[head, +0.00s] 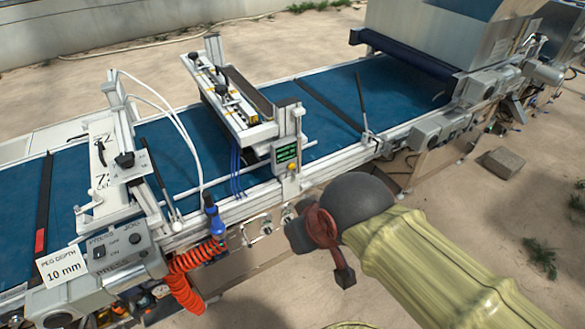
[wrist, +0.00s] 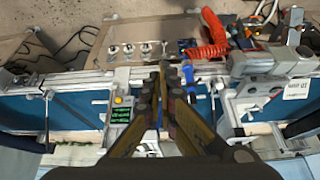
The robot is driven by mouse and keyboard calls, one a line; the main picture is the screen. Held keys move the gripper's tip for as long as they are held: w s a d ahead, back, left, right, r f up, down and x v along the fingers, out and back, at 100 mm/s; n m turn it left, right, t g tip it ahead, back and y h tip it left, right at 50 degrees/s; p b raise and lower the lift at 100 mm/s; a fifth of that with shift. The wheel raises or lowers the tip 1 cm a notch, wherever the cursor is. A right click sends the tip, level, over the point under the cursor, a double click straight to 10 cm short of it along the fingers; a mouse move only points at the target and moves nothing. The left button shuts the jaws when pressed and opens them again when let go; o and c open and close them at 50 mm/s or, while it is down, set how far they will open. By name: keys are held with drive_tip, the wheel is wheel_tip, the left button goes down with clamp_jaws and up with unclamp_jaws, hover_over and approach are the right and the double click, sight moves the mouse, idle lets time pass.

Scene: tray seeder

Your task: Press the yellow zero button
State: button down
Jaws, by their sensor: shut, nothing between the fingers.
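The yellow zero button (head: 292,167) sits just below a small green-lit display (head: 286,152) on a grey box at the near rail of the conveyor. In the wrist view the yellow button (wrist: 118,100) and green display (wrist: 121,115) show left of my fingers, uncovered. My gripper (wrist: 167,68) is shut and empty, its two long fingers together over the rail, apart from the button in the picture.
The blue belt (head: 330,85) runs behind the button. A blue-handled tool (head: 212,213) and a red coiled hose (head: 183,275) hang at the near rail. A switch box (head: 118,246) stands at lower left. Blue tubes and a crossbar (head: 238,105) rise near the display.

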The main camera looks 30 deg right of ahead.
drive_tip(key=shift+d, duration=0.1)
idle(0.6)
drive_tip(key=w+d+f+m+g+y, duration=0.1)
drive_tip(key=w+d+f+m+y, duration=0.15)
drive_tip(key=d+f+m, duration=0.4)
drive_tip(key=w+d+f+m+g+y, duration=0.2)
drive_tip(key=w+d+f+m, duration=0.15)
drive_tip(key=f, duration=0.55)
drive_tip(key=w+d+f+t, duration=0.1)
drive_tip(key=w+d+t, duration=0.2)
drive_tip(key=w, duration=0.4)
drive_tip(key=w+d+f+t, duration=0.1)
drive_tip(key=w+d+t, duration=0.2)
drive_tip(key=w, duration=0.4)
drive_tip(key=shift+w+d+m, duration=0.2)
drive_tip(key=shift+d+m, duration=0.1)
drive_tip(key=shift+d, duration=0.45)
